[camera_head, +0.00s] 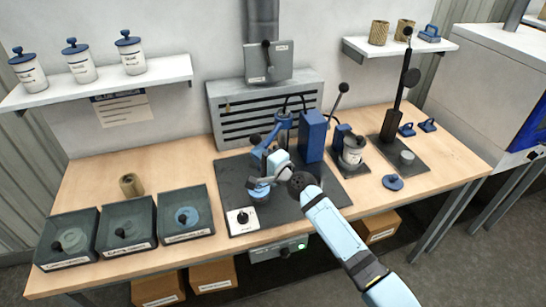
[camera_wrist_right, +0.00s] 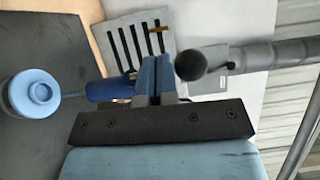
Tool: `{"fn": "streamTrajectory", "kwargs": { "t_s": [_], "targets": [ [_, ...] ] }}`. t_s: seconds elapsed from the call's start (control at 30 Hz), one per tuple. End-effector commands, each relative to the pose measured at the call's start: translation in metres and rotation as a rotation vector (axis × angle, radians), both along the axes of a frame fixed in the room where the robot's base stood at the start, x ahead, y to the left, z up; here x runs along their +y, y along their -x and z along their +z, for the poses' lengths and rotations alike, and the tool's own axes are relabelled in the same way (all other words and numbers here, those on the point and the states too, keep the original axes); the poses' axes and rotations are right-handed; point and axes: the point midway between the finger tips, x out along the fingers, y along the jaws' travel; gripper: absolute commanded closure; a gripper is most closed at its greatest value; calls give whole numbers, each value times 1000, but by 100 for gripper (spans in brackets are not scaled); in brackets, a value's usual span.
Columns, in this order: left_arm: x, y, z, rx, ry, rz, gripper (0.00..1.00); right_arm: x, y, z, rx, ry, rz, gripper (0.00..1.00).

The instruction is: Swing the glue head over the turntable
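My right gripper (camera_head: 260,152) reaches in from the lower right. Its blue fingers (camera_wrist_right: 155,80) are pressed together. A black ball knob (camera_head: 255,139) is right by the fingertips; it also shows in the wrist view (camera_wrist_right: 190,63). In the wrist view the glue head, a blue cylinder (camera_wrist_right: 110,88), sits just beside the fingers. Its thin nozzle points at a blue-topped cup (camera_wrist_right: 38,92) on the dark mat. Its swing arm (camera_head: 283,120) joins the blue column (camera_head: 312,137). The turntable is mostly hidden under my gripper in the head view. My left gripper is out of view.
Three dark trays (camera_head: 185,238) stand at the left front, with a tan cartridge (camera_head: 131,185) behind. A white switch plate (camera_head: 243,220) lies at the mat's front. A white jar (camera_head: 353,150) and a tall black lever press (camera_head: 400,105) stand right.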

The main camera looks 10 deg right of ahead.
Motion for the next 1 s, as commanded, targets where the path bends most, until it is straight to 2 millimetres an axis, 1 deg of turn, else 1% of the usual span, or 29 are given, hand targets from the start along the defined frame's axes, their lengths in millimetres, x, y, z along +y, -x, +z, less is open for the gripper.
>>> {"fn": "streamTrajectory", "kwargs": {
  "t_s": [0.1, 0.3, 0.77, 1.0],
  "targets": [
    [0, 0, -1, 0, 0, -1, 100, 7, -4, 0, -1, -1, 1, 100],
    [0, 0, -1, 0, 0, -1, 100, 13, -6, 2, -3, -1, 2, 100],
    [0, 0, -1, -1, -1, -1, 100, 16, -7, 6, -8, -5, 6, 100],
    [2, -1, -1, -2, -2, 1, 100, 16, -3, 6, -8, -6, 6, 100]
  ]
}}
